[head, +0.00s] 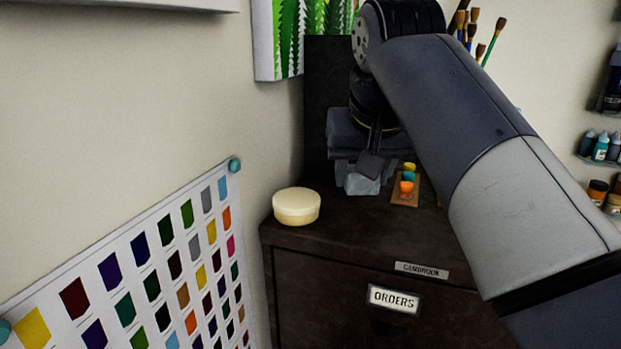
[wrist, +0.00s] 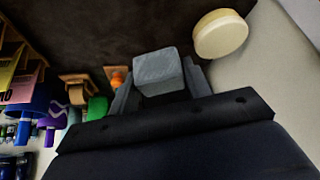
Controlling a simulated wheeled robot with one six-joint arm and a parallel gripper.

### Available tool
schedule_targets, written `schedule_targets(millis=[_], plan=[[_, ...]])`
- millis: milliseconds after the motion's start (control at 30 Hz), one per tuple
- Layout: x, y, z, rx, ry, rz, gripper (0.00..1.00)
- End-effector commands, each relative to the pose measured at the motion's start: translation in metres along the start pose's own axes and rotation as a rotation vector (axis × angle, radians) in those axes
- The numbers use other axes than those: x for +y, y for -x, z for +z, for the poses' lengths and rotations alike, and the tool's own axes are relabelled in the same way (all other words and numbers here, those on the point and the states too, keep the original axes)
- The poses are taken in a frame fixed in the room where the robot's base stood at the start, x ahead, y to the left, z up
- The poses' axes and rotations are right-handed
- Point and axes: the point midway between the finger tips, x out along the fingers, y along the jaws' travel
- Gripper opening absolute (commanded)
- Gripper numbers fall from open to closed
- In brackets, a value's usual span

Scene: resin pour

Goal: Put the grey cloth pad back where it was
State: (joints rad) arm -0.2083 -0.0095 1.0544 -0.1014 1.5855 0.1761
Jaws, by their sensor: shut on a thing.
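The grey cloth pad (head: 361,184) is a small pale grey block at the top of the dark cabinet, partly hidden behind my gripper (head: 369,165). In the wrist view the pad (wrist: 158,70) sits between the two fingers of my gripper (wrist: 160,88), which is shut on it. The pad is low over the cabinet top; I cannot tell whether it touches the surface.
A round cream tub (head: 297,206) stands left of the pad on the cabinet top (head: 345,225). A small wooden tray with orange and blue pots (head: 407,187) is close on the right. A wall meets the cabinet's left side. The front of the top is clear.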

Motion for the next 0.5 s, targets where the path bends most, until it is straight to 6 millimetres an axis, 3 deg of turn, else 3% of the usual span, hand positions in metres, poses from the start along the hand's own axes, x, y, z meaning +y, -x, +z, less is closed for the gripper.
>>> schedule_targets(millis=[100, 500], plan=[[-0.013, -0.013, -0.028, -0.004, 0.001, 0.0, 0.25], [-0.049, -0.055, -0.102, -0.003, 0.001, 0.001, 0.25]])
